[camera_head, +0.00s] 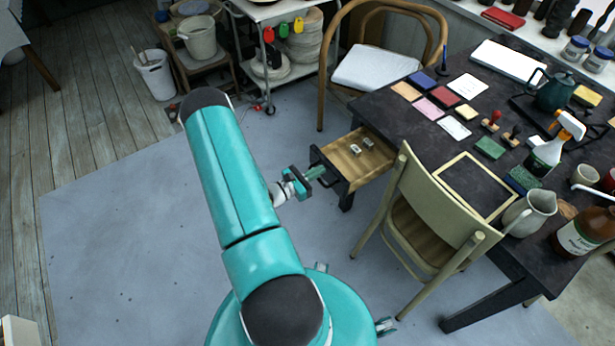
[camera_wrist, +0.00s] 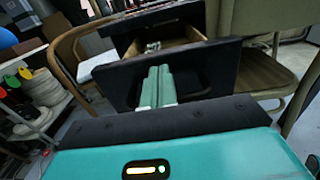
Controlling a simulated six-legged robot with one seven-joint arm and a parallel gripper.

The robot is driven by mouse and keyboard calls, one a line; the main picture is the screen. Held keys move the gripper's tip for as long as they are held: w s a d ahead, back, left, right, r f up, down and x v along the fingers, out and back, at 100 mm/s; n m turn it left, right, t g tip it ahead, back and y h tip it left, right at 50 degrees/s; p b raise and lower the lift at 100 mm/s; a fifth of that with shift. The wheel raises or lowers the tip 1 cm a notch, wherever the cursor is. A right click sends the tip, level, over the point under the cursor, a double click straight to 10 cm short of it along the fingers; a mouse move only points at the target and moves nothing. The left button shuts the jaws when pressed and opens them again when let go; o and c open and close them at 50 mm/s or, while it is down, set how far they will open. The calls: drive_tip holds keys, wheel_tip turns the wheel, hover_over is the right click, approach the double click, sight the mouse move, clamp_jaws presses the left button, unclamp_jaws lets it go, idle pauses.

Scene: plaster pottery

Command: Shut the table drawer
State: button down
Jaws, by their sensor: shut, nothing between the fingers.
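The table drawer (camera_head: 355,160) is pulled out from the dark table (camera_head: 440,140), with a wooden inside and a dark front. Two small pale items (camera_head: 361,146) lie in it. In the wrist view the drawer front (camera_wrist: 215,75) faces me, with a dark handle on it. My gripper (camera_head: 318,172) is at the drawer front, by the handle. Its two pale green fingers (camera_wrist: 158,85) are together with nothing between them, and they overlap the handle area. I cannot tell whether they touch the front.
A pale green chair (camera_head: 435,195) stands close to the drawer's right side. A wooden armchair (camera_head: 375,68) with a white cushion stands behind it. A wheeled white cart (camera_head: 285,70) is farther back. The grey floor left of the drawer is clear.

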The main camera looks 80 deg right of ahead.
drive_tip(key=shift+s+d, duration=0.1)
idle(0.3)
hover_over(374, 150)
drive_tip(key=shift+w+a, duration=0.3)
drive_tip(key=shift+a, duration=0.1)
drive_tip(key=shift+s+d+r, duration=0.15)
drive_tip(key=shift+s+d, duration=0.2)
